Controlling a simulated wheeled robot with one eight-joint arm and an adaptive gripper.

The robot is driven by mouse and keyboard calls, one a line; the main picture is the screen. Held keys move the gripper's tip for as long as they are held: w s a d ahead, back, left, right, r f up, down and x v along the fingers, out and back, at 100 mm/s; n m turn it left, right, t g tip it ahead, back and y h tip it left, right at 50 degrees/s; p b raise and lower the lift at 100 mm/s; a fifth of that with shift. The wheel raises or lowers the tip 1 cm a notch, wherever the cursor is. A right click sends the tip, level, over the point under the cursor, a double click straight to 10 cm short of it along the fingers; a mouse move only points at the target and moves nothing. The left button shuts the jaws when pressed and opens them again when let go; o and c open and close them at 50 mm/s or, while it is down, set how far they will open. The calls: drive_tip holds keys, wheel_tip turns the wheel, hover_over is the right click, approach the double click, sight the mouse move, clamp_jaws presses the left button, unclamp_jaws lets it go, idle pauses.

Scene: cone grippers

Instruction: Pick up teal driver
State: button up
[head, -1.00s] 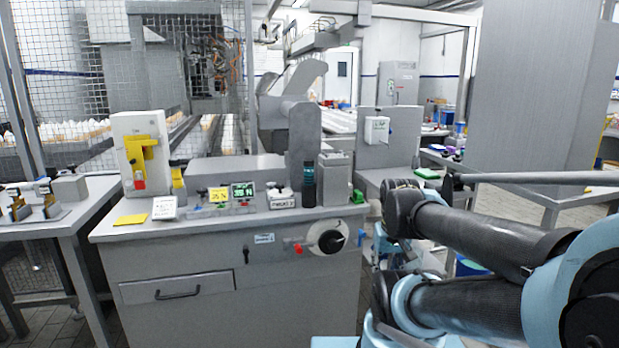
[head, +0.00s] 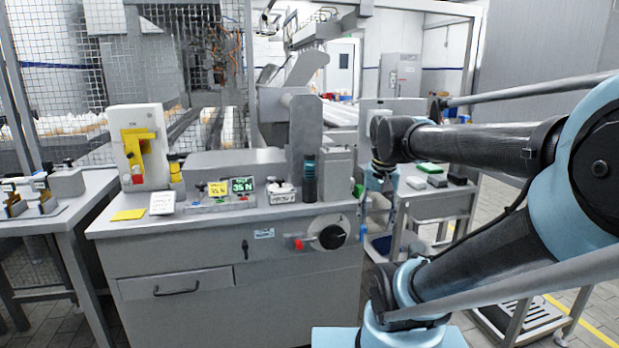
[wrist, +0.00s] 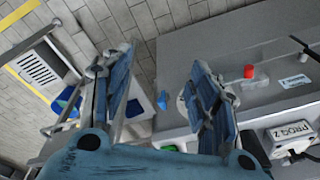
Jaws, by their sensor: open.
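A dark upright cylinder with a teal band (head: 309,180) stands near the right end of the grey bench's top; it looks like the teal driver, but I cannot be sure. My gripper (head: 383,178) is to its right, beyond the bench's right edge and apart from it. In the wrist view my gripper's two blue fingers (wrist: 163,88) are spread wide, with nothing held between them. A small blue thing (wrist: 162,99) shows between them beside the bench edge; I cannot tell what it is.
The grey bench (head: 200,250) carries a white-and-yellow device (head: 140,145), a yellow pad (head: 129,215), a green display (head: 242,185) and a grey block (head: 336,172). A cart with a green box (head: 428,168) stands right.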

drive_tip(key=w+a+r+m+g, duration=0.1)
drive_tip(key=w+a+r+m, duration=0.25)
drive_tip(key=w+r, duration=0.4)
drive_tip(key=w+a+r+m, duration=0.3)
drive_tip(key=w+a+r, duration=0.25)
drive_tip(key=r, duration=0.25)
wheel_tip(320, 180, up, 8)
drive_tip(key=m, duration=0.7)
hover_over(309, 166)
drive_tip(key=w, duration=0.2)
drive_tip(key=shift+n+g, duration=0.25)
drive_tip(key=shift+g, duration=0.15)
wheel_tip(309, 166, down, 17)
drive_tip(key=shift+f, duration=0.15)
drive_tip(key=c, duration=1.2)
